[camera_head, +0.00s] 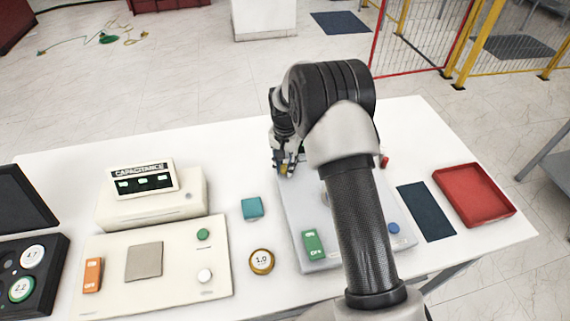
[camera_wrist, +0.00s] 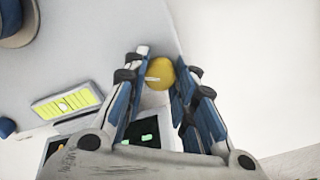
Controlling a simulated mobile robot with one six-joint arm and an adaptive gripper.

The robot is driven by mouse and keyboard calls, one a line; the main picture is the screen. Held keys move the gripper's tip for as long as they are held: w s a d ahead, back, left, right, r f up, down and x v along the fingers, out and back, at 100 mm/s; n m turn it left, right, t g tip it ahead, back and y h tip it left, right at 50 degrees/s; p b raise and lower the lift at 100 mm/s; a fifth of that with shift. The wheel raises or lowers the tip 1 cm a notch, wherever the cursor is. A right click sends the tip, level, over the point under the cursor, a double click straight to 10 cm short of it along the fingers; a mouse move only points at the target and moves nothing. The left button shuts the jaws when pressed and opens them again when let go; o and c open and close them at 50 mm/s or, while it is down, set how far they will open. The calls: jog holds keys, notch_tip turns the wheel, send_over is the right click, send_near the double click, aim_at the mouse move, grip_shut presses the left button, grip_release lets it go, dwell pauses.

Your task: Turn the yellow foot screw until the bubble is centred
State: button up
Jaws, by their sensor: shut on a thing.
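The yellow foot screw (camera_wrist: 160,73) sits between the two blue-padded fingers of my gripper (camera_wrist: 161,80) in the wrist view, with a pale mark on its top. My gripper is shut on it. In the head view my gripper (camera_head: 285,170) is at the far left corner of the grey instrument plate (camera_head: 295,225), with a bit of yellow between its fingers. The level vial (camera_wrist: 67,103) is a yellow-green strip with dark lines, left of the gripper in the wrist view. Its pale bubble (camera_wrist: 63,105) appears near the middle, perhaps slightly left. In the head view my arm hides the vial.
The plate also carries a green switch (camera_head: 313,243) and a blue knob (camera_head: 393,228). A teal block (camera_head: 252,207) and a round 1.0 weight-like piece (camera_head: 261,261) lie left of it. A capacitance meter (camera_head: 150,195) stands farther left. A red tray (camera_head: 475,215) is at right.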

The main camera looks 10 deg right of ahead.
aim_at(285, 166)
dwell(0.3)
jog(key=o, duration=1.1)
notch_tip(285, 166, up, 12)
jog(key=shift+r, duration=0.1)
dwell(0.3)
